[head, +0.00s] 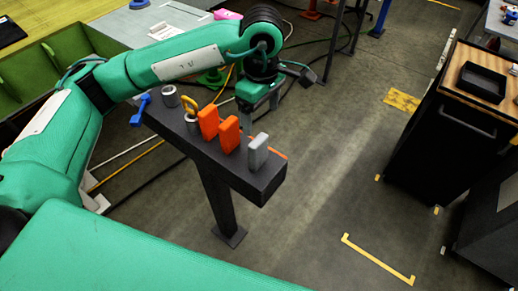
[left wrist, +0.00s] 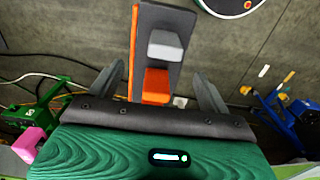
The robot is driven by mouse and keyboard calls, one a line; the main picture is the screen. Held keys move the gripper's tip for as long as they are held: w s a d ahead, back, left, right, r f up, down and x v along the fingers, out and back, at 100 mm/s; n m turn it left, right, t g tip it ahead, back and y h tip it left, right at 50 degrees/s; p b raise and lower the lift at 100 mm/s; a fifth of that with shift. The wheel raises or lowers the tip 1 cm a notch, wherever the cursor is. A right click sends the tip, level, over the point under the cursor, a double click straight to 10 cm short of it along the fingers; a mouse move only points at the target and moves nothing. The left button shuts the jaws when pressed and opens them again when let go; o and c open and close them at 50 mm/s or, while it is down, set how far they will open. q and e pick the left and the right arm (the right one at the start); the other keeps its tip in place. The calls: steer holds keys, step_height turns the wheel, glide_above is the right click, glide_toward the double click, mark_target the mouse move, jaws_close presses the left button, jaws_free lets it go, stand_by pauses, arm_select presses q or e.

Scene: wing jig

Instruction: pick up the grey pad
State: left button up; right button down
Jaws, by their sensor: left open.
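The grey pad (head: 258,151) stands upright near the right end of a dark narrow stand (head: 270,185). In the left wrist view the grey pad (left wrist: 164,45) lies ahead of the fingers, beyond an orange block (left wrist: 157,84). My left gripper (head: 257,117) is above and behind the stand, near the orange blocks and the pad. Its fingers (left wrist: 158,80) are spread apart with nothing held between them, and it does not touch the pad. My right gripper is not in view.
Two orange blocks (head: 208,122) stand beside the pad on the stand. A yellow-handled piece (head: 189,108), a grey cylinder (head: 169,96) and a blue piece (head: 140,110) are farther left. A dark cabinet with a black tray (head: 482,82) stands right. Floor between is clear.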

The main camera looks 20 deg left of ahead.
mark_target(258, 140)
arm_select(q)
step_height(258, 140, down, 7)
steer(key=shift+s+r+p, duration=0.1)
steer(key=shift+r+p, duration=0.1)
steer(key=shift+p, duration=0.8)
steer(key=f+p, duration=0.2)
steer(key=f, duration=0.1)
steer(key=f+p, duration=0.1)
steer(key=shift+s+a+f, duration=0.3)
steer(key=shift+s, duration=0.1)
steer(key=shift+f, duration=0.45)
steer(key=shift+w, duration=0.1)
steer(key=c, duration=1.1)
